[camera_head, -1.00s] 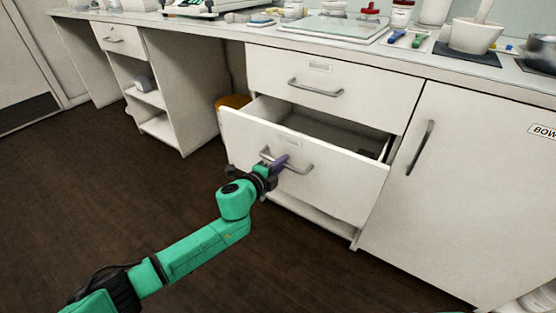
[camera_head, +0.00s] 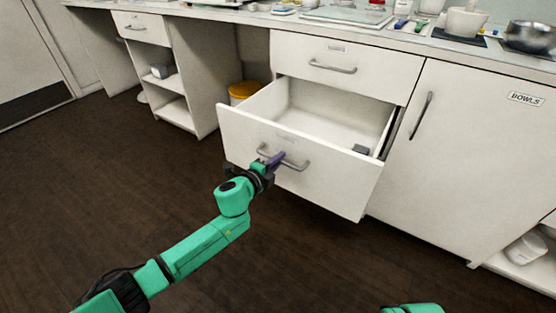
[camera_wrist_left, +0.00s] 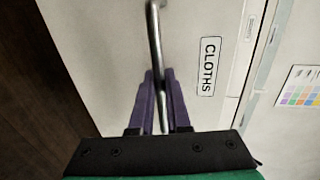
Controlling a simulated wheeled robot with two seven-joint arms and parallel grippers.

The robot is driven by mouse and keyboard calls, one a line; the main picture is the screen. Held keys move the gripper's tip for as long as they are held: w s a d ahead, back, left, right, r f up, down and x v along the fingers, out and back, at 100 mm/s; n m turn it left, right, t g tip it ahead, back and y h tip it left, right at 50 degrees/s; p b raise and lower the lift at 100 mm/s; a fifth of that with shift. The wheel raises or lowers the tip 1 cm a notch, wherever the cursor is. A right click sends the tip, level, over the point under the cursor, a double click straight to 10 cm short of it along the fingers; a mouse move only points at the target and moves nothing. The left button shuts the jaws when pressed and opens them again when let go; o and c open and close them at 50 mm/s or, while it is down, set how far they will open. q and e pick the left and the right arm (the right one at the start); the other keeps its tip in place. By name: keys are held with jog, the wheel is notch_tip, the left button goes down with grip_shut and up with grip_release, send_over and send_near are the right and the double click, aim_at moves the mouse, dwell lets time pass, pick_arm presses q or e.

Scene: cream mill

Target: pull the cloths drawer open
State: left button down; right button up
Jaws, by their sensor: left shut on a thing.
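The cloths drawer (camera_head: 318,178) is the lower drawer of the cabinet and stands well open in the head view. Its inside shows, with a small dark grey item (camera_head: 361,149) near the right front. My left gripper (camera_head: 275,160) is at the drawer front, shut on the metal bar handle (camera_head: 296,164). In the left wrist view the purple fingers (camera_wrist_left: 162,105) lie on both sides of the handle (camera_wrist_left: 154,40), beside the label CLOTHS (camera_wrist_left: 209,66). A green part of my own body shows at the bottom edge of the head view; my right gripper does not show.
A closed drawer (camera_head: 340,66) is above. A door labelled BOWLS (camera_head: 525,99) is to the right. The worktop (camera_head: 400,34) carries a bowl (camera_head: 530,37) and lab items. An orange-topped bin (camera_head: 243,91) stands behind, left of the drawer. The dark floor in front is clear.

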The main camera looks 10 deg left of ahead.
pick_arm(q)
jog(key=c, duration=0.9)
grip_release()
jog(key=shift+s+a, duration=0.1)
jog(key=p+v, duration=0.1)
jog(key=v, duration=1.3)
jog(key=shift+s+p, duration=0.15)
jog(key=shift+p, duration=0.25)
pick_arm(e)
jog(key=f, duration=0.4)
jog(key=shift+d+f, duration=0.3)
pick_arm(q)
jog(key=shift+f, duration=0.1)
